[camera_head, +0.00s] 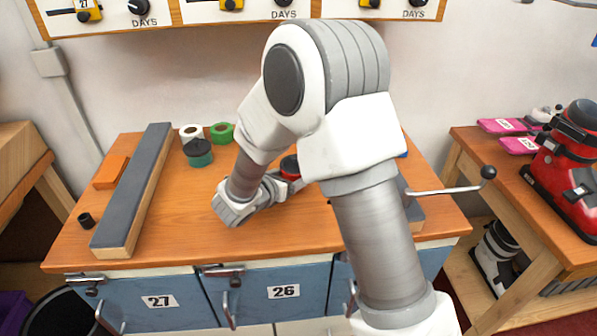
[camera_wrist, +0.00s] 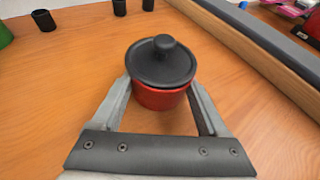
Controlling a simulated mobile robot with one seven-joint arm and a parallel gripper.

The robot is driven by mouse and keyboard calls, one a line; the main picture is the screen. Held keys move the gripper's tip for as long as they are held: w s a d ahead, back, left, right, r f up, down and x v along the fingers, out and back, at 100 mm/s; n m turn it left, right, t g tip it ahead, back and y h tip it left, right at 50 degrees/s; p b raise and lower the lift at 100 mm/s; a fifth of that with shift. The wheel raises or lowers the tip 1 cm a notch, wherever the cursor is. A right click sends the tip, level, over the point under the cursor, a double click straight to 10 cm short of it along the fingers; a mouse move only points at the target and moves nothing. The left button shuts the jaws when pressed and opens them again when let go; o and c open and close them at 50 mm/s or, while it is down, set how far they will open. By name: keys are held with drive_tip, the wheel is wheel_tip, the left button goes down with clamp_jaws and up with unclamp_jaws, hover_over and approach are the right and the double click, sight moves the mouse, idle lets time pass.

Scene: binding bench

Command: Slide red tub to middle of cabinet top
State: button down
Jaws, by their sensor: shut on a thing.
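The red tub (camera_wrist: 160,97) has a black lid with a round knob (camera_wrist: 163,43). It stands upright on the wooden cabinet top (camera_head: 185,243). In the wrist view my gripper (camera_wrist: 158,98) has one finger on each side of the tub, shut on it. In the head view the tub (camera_head: 290,168) shows as a small red and black shape beside my gripper, partly hidden by my arm. My arm also hides much of the right part of the top.
A long grey-topped wooden bar (camera_head: 135,190) lies at the left, with an orange block (camera_head: 111,172) and small black cup (camera_head: 86,220) beside it. A teal tub (camera_head: 198,153), white roll (camera_head: 190,132) and green roll (camera_head: 222,132) stand at the back. Bare wood lies front left of centre.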

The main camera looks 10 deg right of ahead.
drive_tip(key=shift+s+a, duration=1.1)
drive_tip(key=shift+a, duration=0.35)
drive_tip(key=shift+s+a, duration=1.1)
drive_tip(key=shift+a, duration=0.3)
drive_tip(key=shift+s+a, duration=1.1)
drive_tip(key=shift+a, duration=0.35)
unclamp_jaws()
